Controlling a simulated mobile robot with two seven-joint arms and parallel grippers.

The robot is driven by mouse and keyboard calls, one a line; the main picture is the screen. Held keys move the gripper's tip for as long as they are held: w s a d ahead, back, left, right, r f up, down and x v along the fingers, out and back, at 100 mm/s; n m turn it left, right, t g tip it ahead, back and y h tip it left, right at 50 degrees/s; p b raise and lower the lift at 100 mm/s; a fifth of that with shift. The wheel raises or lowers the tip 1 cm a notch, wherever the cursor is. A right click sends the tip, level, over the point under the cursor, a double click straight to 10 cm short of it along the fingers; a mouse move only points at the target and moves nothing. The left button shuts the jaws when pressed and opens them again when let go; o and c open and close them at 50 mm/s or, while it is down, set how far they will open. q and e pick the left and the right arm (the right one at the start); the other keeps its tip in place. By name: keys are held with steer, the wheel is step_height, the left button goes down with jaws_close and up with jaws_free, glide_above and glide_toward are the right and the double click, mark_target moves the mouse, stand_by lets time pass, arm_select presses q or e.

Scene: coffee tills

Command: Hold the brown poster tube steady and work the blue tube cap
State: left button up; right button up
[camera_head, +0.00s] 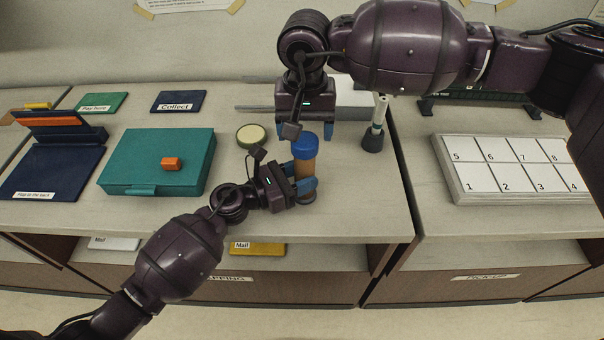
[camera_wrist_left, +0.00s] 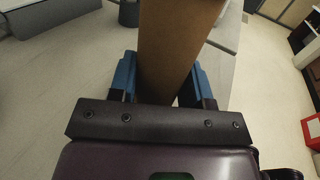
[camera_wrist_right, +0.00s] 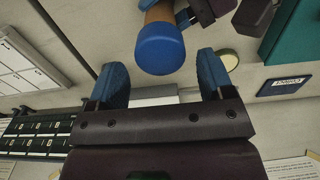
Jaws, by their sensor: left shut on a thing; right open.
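The brown poster tube (camera_head: 305,170) stands upright near the counter's front edge, with the blue tube cap (camera_head: 305,147) on its top end. My left gripper (camera_head: 303,188) is shut around the tube below the cap. In the left wrist view the brown tube (camera_wrist_left: 175,40) rises between its blue fingers. My right gripper (camera_head: 304,129) is open and empty, just behind and above the cap. In the right wrist view the blue cap (camera_wrist_right: 160,49) is ahead of the open fingers, apart from both. The tube's lower part is partly hidden by my left gripper.
A teal box (camera_head: 140,165) with an orange block (camera_head: 171,163) on it lies left of the tube. A dark-based white stand (camera_head: 374,138) is close on the right. A numbered tray (camera_head: 452,190) lies farther right.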

steer(key=shift+f, duration=1.3)
steer(key=c, duration=0.9)
steer(key=shift+o, duration=0.2)
steer(key=shift+r, duration=0.45)
steer(key=shift+r, duration=2.45)
steer(key=w+d+r, duration=0.3)
steer(key=d+r, duration=0.2)
steer(key=r, duration=0.1)
